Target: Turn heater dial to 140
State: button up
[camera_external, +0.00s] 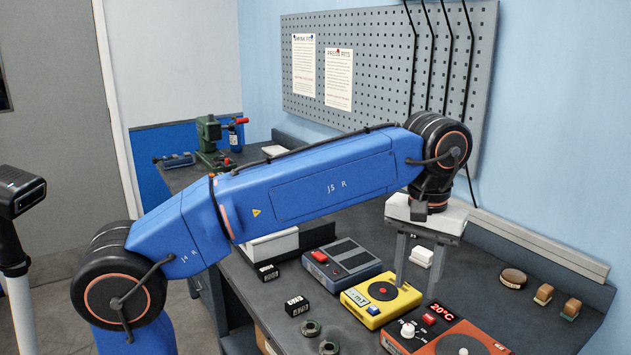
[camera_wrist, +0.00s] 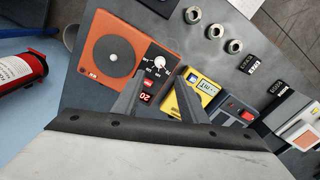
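The orange-red heater (camera_external: 470,335) is at the lower right of the external view, partly cut off by the bottom edge. It also shows in the wrist view (camera_wrist: 101,32), with a round dark plate. Its white dial (camera_external: 408,330) sits on a dark scale panel; the dial shows in the wrist view (camera_wrist: 160,61) too. The red display (camera_external: 442,311) reads 20°C. My gripper (camera_external: 415,290) points down above the bench, behind the heater in the external view. Its two fingers are apart and empty. In the wrist view my gripper (camera_wrist: 158,80) has its fingertips near the dial, not touching it visibly.
A grey device (camera_external: 341,262) is further left. Small black blocks (camera_external: 297,306) and metal rings (camera_external: 311,328) lie near the front edge. Brown and tan pieces (camera_external: 543,294) lie at right.

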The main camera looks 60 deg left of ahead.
aim_at(409, 326)
notch_tip(409, 326, down, 10)
jog(key=shift+f, duration=0.15)
dwell(0.3)
grip_shut()
